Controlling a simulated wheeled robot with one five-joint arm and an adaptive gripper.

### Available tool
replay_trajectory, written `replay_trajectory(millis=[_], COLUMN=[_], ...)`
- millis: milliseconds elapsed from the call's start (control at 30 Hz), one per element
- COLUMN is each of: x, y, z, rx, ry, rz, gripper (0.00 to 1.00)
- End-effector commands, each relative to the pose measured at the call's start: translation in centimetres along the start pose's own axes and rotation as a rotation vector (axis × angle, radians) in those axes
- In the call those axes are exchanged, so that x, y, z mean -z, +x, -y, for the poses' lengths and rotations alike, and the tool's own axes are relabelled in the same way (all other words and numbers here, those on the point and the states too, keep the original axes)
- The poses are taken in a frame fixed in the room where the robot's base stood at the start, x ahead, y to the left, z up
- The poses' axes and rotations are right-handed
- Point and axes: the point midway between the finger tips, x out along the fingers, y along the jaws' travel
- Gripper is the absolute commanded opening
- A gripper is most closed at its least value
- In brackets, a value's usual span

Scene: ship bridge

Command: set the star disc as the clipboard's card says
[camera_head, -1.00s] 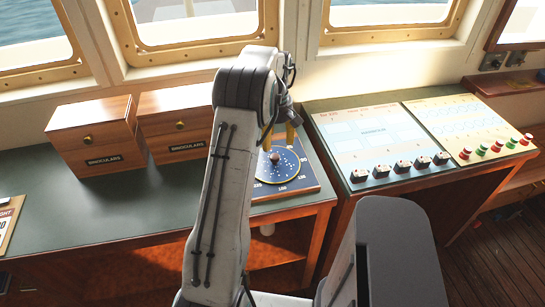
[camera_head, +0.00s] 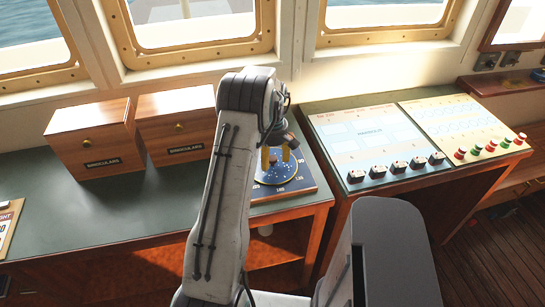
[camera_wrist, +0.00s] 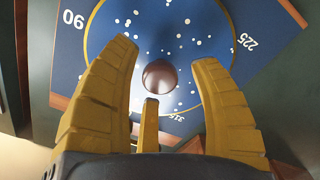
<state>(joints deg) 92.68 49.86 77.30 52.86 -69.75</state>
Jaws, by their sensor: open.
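The star disc (camera_head: 284,177) is a round dark blue plate with white dots and a yellow rim. It lies on a square blue board with degree numbers on the counter. In the wrist view the disc (camera_wrist: 205,35) has a round brown knob (camera_wrist: 159,76) at its middle. My gripper (camera_head: 276,157) is over the disc. Its yellow fingers are open, spread on both sides of the knob, with a gap to each. The numbers 90, 225 and part of 315 show around the disc. The clipboard (camera_head: 7,232) is cut off at the left edge; its card is unreadable.
Two wooden binoculars boxes (camera_head: 97,140) (camera_head: 180,137) stand left of my arm on the green counter. A sloped console (camera_head: 375,140) with black switches and red and green buttons is to the right. Windows rise behind. The counter's left front is clear.

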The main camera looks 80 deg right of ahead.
Motion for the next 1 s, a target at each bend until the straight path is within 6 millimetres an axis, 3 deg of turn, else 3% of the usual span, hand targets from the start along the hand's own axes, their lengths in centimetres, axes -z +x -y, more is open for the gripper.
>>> replay_trajectory(millis=[267, 900, 1000], x=[0.0, 0.0, -0.01], y=[0.07, 0.06, 0.07], z=[0.0, 0.01, 0.02], rx=[0.0, 0.0, 0.001], ry=[0.0, 0.0, 0.0], rz=[0.0, 0.0, 0.0], gripper=[0.59, 0.01, 0.0])
